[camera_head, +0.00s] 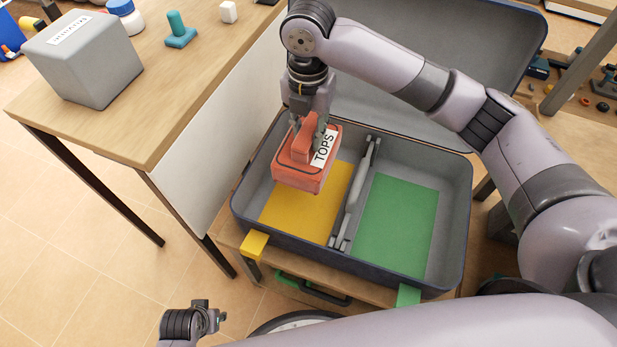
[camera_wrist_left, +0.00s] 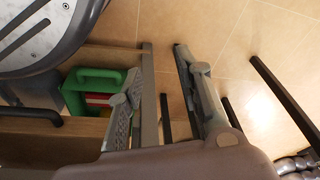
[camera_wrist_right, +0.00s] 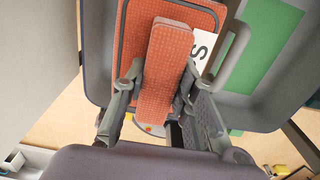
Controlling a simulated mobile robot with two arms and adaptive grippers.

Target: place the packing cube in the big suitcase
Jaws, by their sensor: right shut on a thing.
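The orange-red packing cube (camera_head: 303,180), with a white "TOPS" label, hangs over the yellow-floored left compartment of the big suitcase (camera_head: 462,215). My right gripper (camera_head: 309,138) is shut on the cube's top handle. The right wrist view shows the handle (camera_wrist_right: 168,65) between the fingers (camera_wrist_right: 158,88). Some yellow floor (camera_head: 285,212) shows below the cube; whether the cube touches the suitcase wall or floor is unclear. The suitcase lies open with its lid up at the back. My left gripper (camera_head: 208,318) is low at the front left, its fingers (camera_wrist_left: 160,68) apart and empty.
A grey divider bar (camera_head: 353,195) separates the yellow side from the empty green side (camera_head: 398,225). A wooden table (camera_head: 165,95) stands at left with a grey cube (camera_head: 85,60), a teal stamp-like object (camera_head: 178,32) and a bottle. A green box (camera_wrist_left: 85,85) sits under the suitcase's stand.

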